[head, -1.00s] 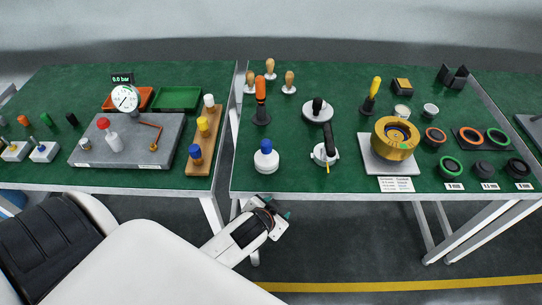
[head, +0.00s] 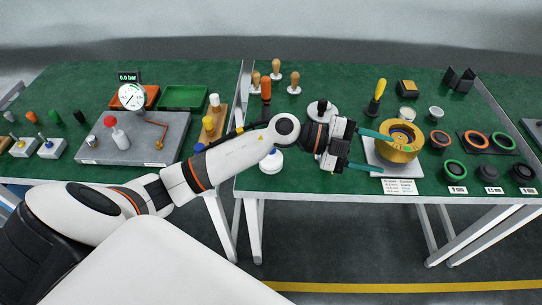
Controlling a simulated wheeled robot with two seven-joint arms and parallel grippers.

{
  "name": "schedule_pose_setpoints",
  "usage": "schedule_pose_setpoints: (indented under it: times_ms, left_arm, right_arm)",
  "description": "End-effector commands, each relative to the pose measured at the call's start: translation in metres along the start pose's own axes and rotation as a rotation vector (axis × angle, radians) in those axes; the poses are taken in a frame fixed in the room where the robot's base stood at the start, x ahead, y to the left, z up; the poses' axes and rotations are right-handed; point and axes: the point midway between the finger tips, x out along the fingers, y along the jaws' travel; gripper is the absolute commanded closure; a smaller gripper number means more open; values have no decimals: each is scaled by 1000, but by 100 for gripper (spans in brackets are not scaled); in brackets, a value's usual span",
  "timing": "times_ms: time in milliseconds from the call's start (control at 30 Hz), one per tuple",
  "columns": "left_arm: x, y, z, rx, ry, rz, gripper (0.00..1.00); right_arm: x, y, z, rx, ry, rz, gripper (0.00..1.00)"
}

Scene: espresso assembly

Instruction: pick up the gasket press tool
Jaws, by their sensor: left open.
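No label marks the gasket press tool, and I cannot tell for sure which tool it is. Candidates on the right table are a yellow-handled tool with a black foot (head: 377,98), a wide pale disc with a black knob (head: 321,107), and an orange-handled tool (head: 266,90) whose base is hidden by my arm. My right gripper is out of view.
Several rings (head: 455,169) lie at the right, some on a dark tray. Wooden-handled stamps (head: 276,69) stand at the back. The left table holds a gauge (head: 132,96) and a grey slab. Green surface is free behind the tools.

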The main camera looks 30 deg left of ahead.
Motion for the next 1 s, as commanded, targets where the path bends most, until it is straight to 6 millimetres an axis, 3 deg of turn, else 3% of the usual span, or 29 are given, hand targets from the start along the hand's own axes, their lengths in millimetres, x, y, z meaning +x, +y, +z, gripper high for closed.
schedule_pose_setpoints:
  times_ms: [133,200,300,400,533,667,1000]
  left_arm:
    - [-35,-24,-38,60,139,-446,46]
    - [-67,-28,-62,50,268,-641,46]
    - [-124,-22,-92,1,493,-866,46]
    - [-177,-8,-109,-67,711,-1012,46]
    - [-224,8,-116,-142,907,-1106,46]
    - [-240,10,-118,-176,980,-1138,46]
    - [-236,-35,-148,-178,980,-1141,46]
  right_arm:
    - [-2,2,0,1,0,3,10]
    - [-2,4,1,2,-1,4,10]
    - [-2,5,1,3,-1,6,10]
    - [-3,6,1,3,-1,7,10]
    - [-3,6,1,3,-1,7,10]
    - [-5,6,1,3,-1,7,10]
    - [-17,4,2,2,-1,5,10]
